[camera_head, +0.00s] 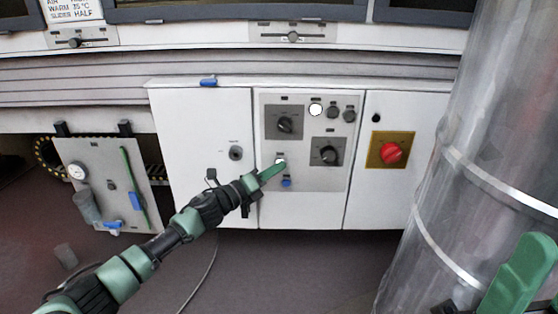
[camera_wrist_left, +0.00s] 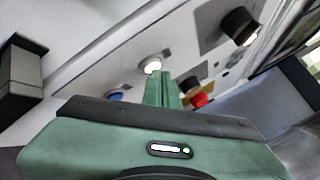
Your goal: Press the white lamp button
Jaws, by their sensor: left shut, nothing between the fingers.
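The white lamp button (camera_head: 280,161) sits on the grey control panel, above a blue button (camera_head: 286,183). In the left wrist view the white button (camera_wrist_left: 152,65) glows just beyond my fingertips, with the blue button (camera_wrist_left: 115,94) to its left. My left gripper (camera_head: 275,170) is shut and empty, its green fingers pointing at the white button. In the left wrist view the shut fingers (camera_wrist_left: 162,86) end very close to the button; I cannot tell if they touch it. A green part of my right gripper (camera_head: 520,275) shows at the lower right; its jaws cannot be made out.
The panel (camera_head: 305,182) also carries two black knobs (camera_head: 285,125) (camera_head: 328,152) and a bright round white lamp (camera_head: 316,110) at the top. A red knob on a yellow plate (camera_head: 391,153) is to the right. A metal duct (camera_head: 470,150) stands at the right.

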